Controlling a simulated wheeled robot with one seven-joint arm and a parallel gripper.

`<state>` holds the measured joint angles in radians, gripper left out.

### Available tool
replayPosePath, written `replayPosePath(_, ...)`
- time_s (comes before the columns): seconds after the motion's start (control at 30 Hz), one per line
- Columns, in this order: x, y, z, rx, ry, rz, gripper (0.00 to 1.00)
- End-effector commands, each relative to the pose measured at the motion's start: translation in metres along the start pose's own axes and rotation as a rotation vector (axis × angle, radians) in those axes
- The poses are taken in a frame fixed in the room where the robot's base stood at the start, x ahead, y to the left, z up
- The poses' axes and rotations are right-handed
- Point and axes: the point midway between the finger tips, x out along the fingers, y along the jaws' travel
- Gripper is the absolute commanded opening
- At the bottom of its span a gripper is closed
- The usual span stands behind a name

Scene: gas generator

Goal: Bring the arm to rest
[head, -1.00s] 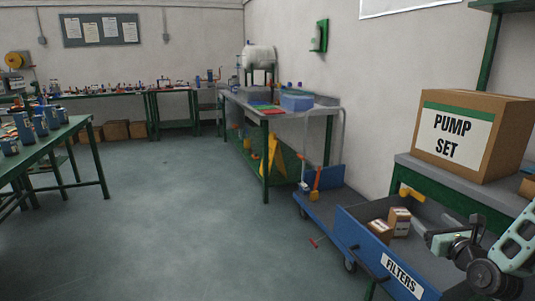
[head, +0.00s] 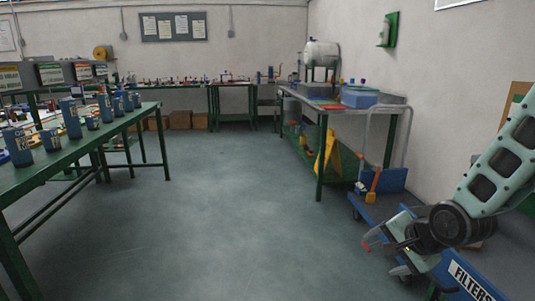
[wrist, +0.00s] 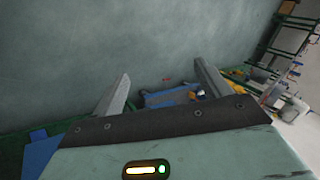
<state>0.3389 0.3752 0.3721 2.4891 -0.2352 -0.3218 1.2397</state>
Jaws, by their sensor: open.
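My gripper (wrist: 160,92) shows in the wrist view with its two grey fingers spread apart and nothing between them. Beyond the fingers lie the floor and a blue cart, seen small. In the head view my arm reaches in from the right edge, bent at a dark joint, over the blue filters bin (head: 474,281).
A blue cart (head: 390,208) stands below my arm at the right. A green workbench (head: 365,111) holds a tank and a blue box. A green table (head: 80,147) with several blue cans stands at the left. The floor (head: 230,210) between is clear.

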Motion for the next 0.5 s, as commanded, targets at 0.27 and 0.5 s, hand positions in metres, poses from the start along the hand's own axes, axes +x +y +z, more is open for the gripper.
replayPosePath(0.27,-0.049,0.021,0.143,-0.849,-0.257,0.22,0.76)
replayPosePath(0.5,-0.097,0.054,0.207,-1.302,-0.467,0.28,0.76)
